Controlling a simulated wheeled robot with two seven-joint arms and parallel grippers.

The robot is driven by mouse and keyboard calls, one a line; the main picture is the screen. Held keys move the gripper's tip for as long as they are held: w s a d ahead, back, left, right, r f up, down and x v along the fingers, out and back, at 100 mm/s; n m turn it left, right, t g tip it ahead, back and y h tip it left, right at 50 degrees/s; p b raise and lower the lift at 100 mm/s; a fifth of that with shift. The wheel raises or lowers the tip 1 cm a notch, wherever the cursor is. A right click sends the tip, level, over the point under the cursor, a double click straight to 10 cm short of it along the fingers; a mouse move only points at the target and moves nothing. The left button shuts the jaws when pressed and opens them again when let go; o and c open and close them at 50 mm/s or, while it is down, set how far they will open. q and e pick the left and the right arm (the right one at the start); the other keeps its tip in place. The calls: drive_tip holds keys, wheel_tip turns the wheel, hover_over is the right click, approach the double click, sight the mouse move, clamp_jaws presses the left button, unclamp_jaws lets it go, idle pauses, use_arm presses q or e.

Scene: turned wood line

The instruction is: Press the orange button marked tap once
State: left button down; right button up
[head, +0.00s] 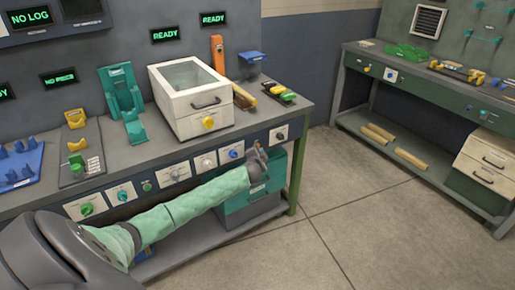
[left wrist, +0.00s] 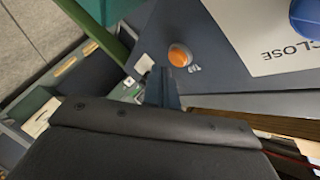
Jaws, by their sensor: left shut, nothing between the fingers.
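In the left wrist view the orange button (left wrist: 180,55) is round and set in the dark front panel of the bench, with a small label beside it that seems to read "tap". My left gripper (left wrist: 161,78) is shut and empty. Its fingertips show just below and left of the button in that view; I cannot tell whether they touch the panel. In the head view my left gripper (head: 257,151) is at the bench's front panel, between the blue knob (head: 234,153) and the dark knob (head: 280,135). It hides the button there. My right gripper is not in view.
A white card (left wrist: 270,35) reading "CLOSE" and the blue knob (left wrist: 306,17) are right of the button in the wrist view. Several other knobs line the panel. A teal drawer unit (head: 250,203) stands below. A white lidded box (head: 190,97) sits on the bench.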

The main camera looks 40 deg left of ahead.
use_arm(q)
drive_tip(key=shift+a, duration=0.1)
drive_tip(key=shift+w+a, duration=0.15)
drive_tip(key=shift+a, duration=0.15)
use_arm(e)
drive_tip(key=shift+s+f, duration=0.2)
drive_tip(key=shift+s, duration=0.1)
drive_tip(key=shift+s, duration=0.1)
use_arm(q)
drive_tip(key=shift+w+a, duration=0.15)
drive_tip(key=shift+a, duration=0.1)
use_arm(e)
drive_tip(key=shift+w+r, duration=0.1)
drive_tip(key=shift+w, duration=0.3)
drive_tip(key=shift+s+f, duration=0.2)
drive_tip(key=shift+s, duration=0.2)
use_arm(q)
drive_tip(key=shift+s+d, duration=0.3)
drive_tip(key=shift+d, duration=0.35)
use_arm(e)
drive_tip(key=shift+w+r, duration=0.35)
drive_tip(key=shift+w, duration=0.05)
